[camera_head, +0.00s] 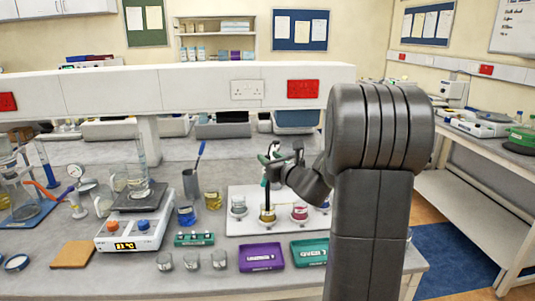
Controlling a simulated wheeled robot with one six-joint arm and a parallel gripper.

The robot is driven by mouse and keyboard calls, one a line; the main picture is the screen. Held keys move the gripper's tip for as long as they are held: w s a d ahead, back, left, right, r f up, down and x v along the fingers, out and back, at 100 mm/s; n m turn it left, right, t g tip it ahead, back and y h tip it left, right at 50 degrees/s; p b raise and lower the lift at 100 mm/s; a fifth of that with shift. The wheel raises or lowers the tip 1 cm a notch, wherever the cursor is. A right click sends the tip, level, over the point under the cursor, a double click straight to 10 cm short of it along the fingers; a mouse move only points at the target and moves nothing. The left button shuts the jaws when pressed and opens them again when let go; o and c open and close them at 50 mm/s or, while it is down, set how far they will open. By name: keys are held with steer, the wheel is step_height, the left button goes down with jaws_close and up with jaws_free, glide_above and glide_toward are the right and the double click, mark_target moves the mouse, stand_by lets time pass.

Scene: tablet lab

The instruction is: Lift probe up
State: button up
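A thin dark upright rod, seemingly the probe (267,198), stands with its lower end at a small glass of amber liquid (267,215) on a white board (247,226). My gripper (272,165) is at the rod's upper end, reached in from the right by my grey arm. The fingers are small and partly hidden by my wrist, so I cannot tell whether they are closed on the probe. A green-and-white thing shows just behind the gripper.
Other small glasses, one with red liquid (299,212), stand close by on the board. A purple tray (261,257) and a green tray (309,252) lie in front. A hotplate with a glass vessel (136,226) stands left. A long white shelf (200,90) spans behind.

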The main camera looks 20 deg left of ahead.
steer(key=shift+x, duration=1)
jaws_close()
step_height(320, 180, up, 8)
steer(key=p, duration=0.4)
steer(key=shift+p, duration=0.4)
steer(key=shift+r, duration=0.1)
jaws_free()
